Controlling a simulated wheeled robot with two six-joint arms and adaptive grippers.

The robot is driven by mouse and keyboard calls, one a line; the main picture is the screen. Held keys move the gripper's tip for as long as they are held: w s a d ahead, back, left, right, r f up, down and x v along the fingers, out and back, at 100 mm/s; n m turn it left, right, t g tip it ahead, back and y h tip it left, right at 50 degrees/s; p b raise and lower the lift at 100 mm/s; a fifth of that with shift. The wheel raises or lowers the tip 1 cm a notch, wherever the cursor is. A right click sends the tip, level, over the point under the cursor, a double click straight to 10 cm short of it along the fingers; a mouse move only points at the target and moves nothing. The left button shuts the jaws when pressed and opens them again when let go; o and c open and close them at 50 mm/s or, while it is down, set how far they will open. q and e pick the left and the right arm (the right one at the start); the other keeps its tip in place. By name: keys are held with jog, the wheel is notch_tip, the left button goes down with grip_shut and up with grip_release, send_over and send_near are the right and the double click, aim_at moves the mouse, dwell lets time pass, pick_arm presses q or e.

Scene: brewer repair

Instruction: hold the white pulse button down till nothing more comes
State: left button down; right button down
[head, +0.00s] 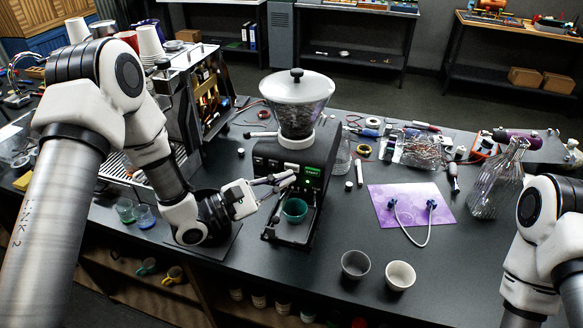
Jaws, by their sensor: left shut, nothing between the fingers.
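The black grinder (322,150) stands mid-bench, with a clear hopper of dark beans (298,118) under a white lid. A small green display (312,172) is lit on its front panel. My left gripper (287,180) is shut, with its fingertips at the front panel just left of the display. I cannot clearly make out the white pulse button; the fingertips cover part of the panel. I cannot tell whether they touch it. A green cup (295,210) stands below, on the grinder's base. My right arm is at the right edge, and its gripper is out of view.
An espresso machine (180,100) stands left.

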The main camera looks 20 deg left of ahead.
pick_arm(q)
jog(key=shift+w, duration=0.15)
dwell(0.5)
jog(key=shift+w, duration=0.3)
jog(key=shift+w, duration=0.35)
dwell(0.5)
dwell(3.0)
jog(key=shift+s, duration=0.8)
jog(key=s+p, duration=0.1)
jog(key=s, duration=0.4)
jog(key=shift+a, duration=0.1)
